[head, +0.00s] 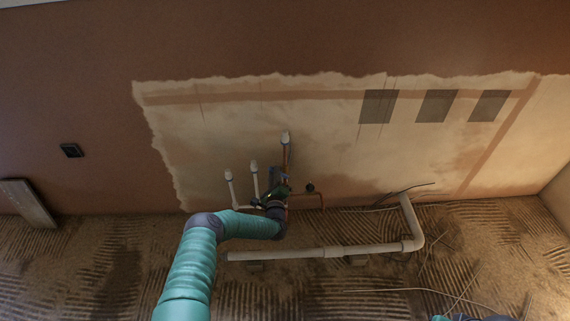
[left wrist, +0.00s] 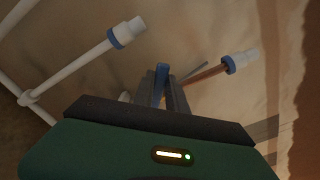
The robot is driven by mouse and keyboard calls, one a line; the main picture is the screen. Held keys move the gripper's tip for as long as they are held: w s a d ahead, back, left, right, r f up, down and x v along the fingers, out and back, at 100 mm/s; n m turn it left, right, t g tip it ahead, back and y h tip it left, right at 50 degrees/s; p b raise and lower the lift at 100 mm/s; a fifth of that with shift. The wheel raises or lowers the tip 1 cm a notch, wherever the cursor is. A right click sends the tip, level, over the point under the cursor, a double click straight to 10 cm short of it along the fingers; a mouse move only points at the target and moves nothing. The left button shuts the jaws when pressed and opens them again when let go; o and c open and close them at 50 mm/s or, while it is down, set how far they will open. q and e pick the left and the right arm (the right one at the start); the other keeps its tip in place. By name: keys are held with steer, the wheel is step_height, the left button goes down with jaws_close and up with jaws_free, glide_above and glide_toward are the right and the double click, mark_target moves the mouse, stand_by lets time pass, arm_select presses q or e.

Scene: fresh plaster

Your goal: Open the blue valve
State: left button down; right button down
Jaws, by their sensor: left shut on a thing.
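The blue valve's handle (left wrist: 161,84) stands up between the two dark fingers of my left gripper (left wrist: 163,92) in the left wrist view. The fingers are shut on it, one on each side. In the head view my left gripper (head: 277,183) is at the pipes low on the wall, reached by my teal arm from the left. The valve body is mostly hidden behind the gripper there. How far the handle is turned is hard to tell. My right gripper is not in view.
White capped pipes (head: 229,185) stand left of the gripper, and a copper pipe with a white cap (head: 285,138) rises behind it. A long pale pipe (head: 300,254) lies on the ridged floor. Loose wires (head: 405,190) lie at the right.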

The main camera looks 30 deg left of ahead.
arm_select(q)
steer(key=d+m+p, duration=0.1)
steer(key=m, duration=0.1)
steer(key=w+d+r+m+p, duration=0.1)
steer(key=m+p, duration=0.1)
steer(key=m, duration=0.1)
steer(key=d+m+p, duration=0.1)
steer(key=m+p, duration=0.1)
steer(key=m, duration=0.1)
steer(key=shift+w+r, duration=0.25)
steer(key=shift+w, duration=0.1)
steer(key=shift+d, duration=0.1)
steer(key=shift+w+d+r+m+p, duration=0.15)
steer(key=shift+d+m+p, duration=0.15)
steer(key=shift+m, duration=0.4)
steer(key=shift+w+d+m, duration=0.1)
steer(key=shift+w+m, duration=0.05)
steer(key=shift+m, duration=0.35)
steer(key=c, duration=1.4)
jaws_free()
